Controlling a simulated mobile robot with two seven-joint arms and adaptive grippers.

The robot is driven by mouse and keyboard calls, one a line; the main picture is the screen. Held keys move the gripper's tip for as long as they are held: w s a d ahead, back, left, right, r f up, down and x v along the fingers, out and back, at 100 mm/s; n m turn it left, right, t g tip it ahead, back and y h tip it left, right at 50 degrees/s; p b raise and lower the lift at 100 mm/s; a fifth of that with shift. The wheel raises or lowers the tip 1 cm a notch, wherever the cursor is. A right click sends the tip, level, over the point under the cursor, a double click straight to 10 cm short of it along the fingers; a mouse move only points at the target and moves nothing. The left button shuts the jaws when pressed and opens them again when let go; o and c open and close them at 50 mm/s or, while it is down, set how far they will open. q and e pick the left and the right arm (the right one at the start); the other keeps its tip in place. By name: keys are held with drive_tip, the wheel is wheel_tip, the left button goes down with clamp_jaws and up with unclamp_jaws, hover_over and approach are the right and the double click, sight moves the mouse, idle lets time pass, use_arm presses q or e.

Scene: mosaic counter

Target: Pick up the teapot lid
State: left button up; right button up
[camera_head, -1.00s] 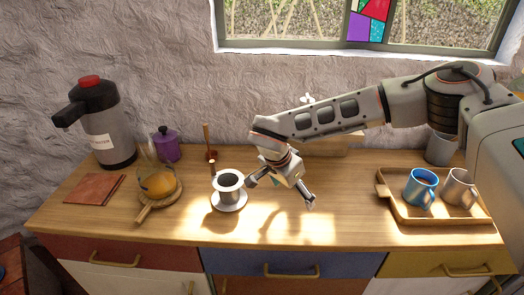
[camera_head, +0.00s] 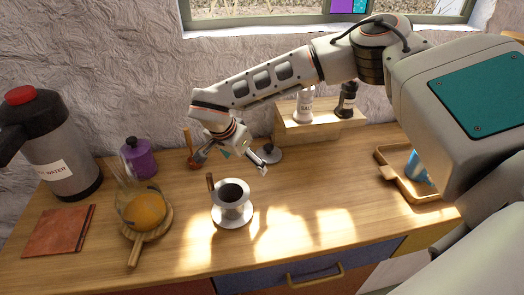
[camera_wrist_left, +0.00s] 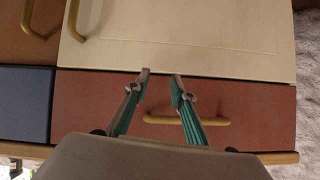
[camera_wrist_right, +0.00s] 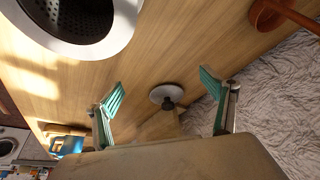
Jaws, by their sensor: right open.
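The teapot lid (camera_head: 268,154) is a grey disc with a dark knob, lying on the counter near the wall. It also shows in the right wrist view (camera_wrist_right: 163,92), between and beyond the open fingers. My right gripper (camera_head: 229,162) is open and empty, above the counter just left of the lid. The glass teapot (camera_head: 146,209) with amber liquid stands lidless on a round wooden board (camera_head: 134,254). My left gripper (camera_wrist_left: 161,74) is out of the head view; its wrist view shows the fingers apart and empty before the drawer fronts.
A metal dripper (camera_head: 232,205) stands in front of my right gripper. A purple canister (camera_head: 138,158) and a large flask (camera_head: 60,150) are at left. A wooden shelf (camera_head: 318,128) with bottles is behind the lid. A tray (camera_head: 395,170) is at right.

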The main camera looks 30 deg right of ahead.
sight(268, 146)
drive_tip(key=w+d, duration=0.1)
drive_tip(key=d, duration=0.2)
drive_tip(key=w+d+p, duration=0.1)
drive_tip(key=w+d, duration=0.1)
drive_tip(key=d, duration=0.1)
drive_tip(key=w+d, duration=0.2)
drive_tip(key=d, duration=0.1)
drive_tip(key=shift+w+d+p, duration=0.1)
drive_tip(key=shift+d+p, duration=0.05)
drive_tip(key=shift+p, duration=0.15)
drive_tip(key=x, duration=0.5)
drive_tip(key=shift+w+d, duration=0.15)
drive_tip(key=shift+d, duration=0.15)
drive_tip(key=c, duration=1.2)
